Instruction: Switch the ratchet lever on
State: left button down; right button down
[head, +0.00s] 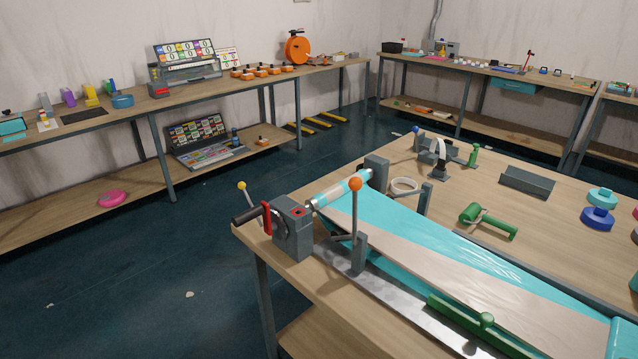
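On the near table, a grey box mechanism (292,230) stands at the left front corner. It has a dark crank handle (246,215) and a red piece (267,218) on its left side. A thin lever with a yellow ball (242,186) leans up and left beside the box. Another lever with an orange ball (355,184) stands upright at a grey bracket (360,252). I cannot tell which of these is the ratchet lever. A roller wrapped in teal film (343,193) runs from the box to a grey block (376,173). Neither gripper is in view.
Teal film (440,228) stretches across the wooden table (535,235). A green bar (480,325) lies over a metal rail at the front. A green hand roller (487,220) and tape rolls (598,218) lie farther back. Open floor (150,270) lies left of the table.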

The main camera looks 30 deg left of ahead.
aim_at(241, 185)
jog(key=j+z, duration=0.3)
jog(key=j, duration=0.2)
jog(key=j+z, duration=0.25)
jog(key=j, duration=0.25)
jog(key=j+z, duration=0.3)
jog(key=j, duration=0.15)
jog(key=k+j+z, duration=0.1)
jog(key=j+z, duration=0.2)
jog(key=j, duration=0.2)
jog(key=k+j+z, duration=0.25)
jog(key=j, duration=0.2)
jog(key=k+j, duration=0.15)
jog(key=j, duration=0.25)
jog(key=k+j, duration=0.15)
jog(key=j, duration=0.3)
jog(key=k+j+z, duration=0.1)
jog(key=j, duration=0.3)
jog(key=k+j, duration=0.15)
jog(key=j, duration=0.25)
jog(key=k+j, duration=0.15)
jog(key=j, duration=0.25)
jog(key=k+j+z, duration=0.1)
jog(key=j, duration=0.3)
jog(key=k+j, duration=0.25)
jog(key=j, duration=0.15)
